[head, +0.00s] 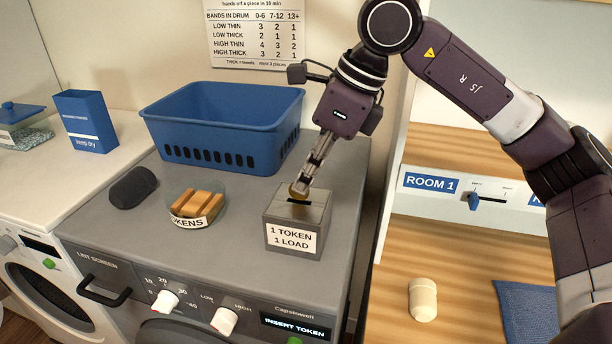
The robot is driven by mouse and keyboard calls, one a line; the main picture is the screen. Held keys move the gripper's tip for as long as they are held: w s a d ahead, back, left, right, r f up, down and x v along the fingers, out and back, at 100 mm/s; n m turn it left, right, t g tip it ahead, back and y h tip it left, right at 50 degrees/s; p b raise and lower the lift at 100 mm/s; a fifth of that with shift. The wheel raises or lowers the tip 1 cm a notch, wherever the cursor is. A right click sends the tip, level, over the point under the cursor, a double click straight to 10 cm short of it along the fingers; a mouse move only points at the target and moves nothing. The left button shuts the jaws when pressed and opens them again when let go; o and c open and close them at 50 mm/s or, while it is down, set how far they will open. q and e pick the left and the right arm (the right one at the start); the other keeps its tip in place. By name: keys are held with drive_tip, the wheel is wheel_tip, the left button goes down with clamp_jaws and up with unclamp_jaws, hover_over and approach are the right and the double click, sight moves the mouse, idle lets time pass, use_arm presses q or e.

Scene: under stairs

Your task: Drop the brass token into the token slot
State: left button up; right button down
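The brass token (296,191) is a small gold disc held at the fingertips of my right gripper (304,183). The gripper points down and its fingers are closed together on the token. The token is right above the dark token slot (303,203) in the top of a grey box (313,219) labelled "1 TOKEN 1 LOAD". I cannot tell whether the token's lower edge touches the slot. The box stands on the grey machine top near its front right. The display (296,327) below reads "INSERT TOKEN". My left gripper is out of view.
A round token dish (180,192) with tan wooden pieces sits left of the box, beside a dark rounded object (133,188). A blue basket (222,112) stands behind. A blue container (86,123) is far left. A cream cylinder (422,300) stands on the wooden surface right.

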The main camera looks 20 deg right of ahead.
drive_tip(key=shift+f+b, duration=0.65)
drive_tip(key=shift+f, duration=0.15)
drive_tip(key=c, duration=2.1)
unclamp_jaws()
drive_tip(key=o, duration=0.5)
drive_tip(key=shift+r, duration=0.15)
drive_tip(key=shift+r+p, duration=1.85)
drive_tip(key=shift+r, duration=0.55)
